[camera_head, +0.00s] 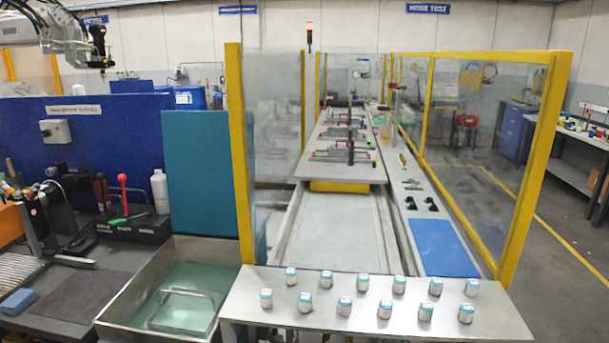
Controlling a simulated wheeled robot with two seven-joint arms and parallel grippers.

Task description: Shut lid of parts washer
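The parts washer seems to be the open metal basin (118,312) at the lower left, with a greenish inside. A U-shaped metal handle or frame (187,292) shows inside the basin. A flat teal panel (209,172) stands upright at the basin's back edge and looks like the raised lid. Its hinge is not clear to see. The basin's front end is cut off by the picture's lower edge. Neither of my grippers can be made out in this view.
A pale table (390,325) with several small white-and-blue jars stands right of the basin. A workbench (75,300) with tools and a red-knobbed lever (123,180) is on the left. A yellow post (238,150) and clear screen stand right of the panel. A machine arm (50,32) shows at upper left.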

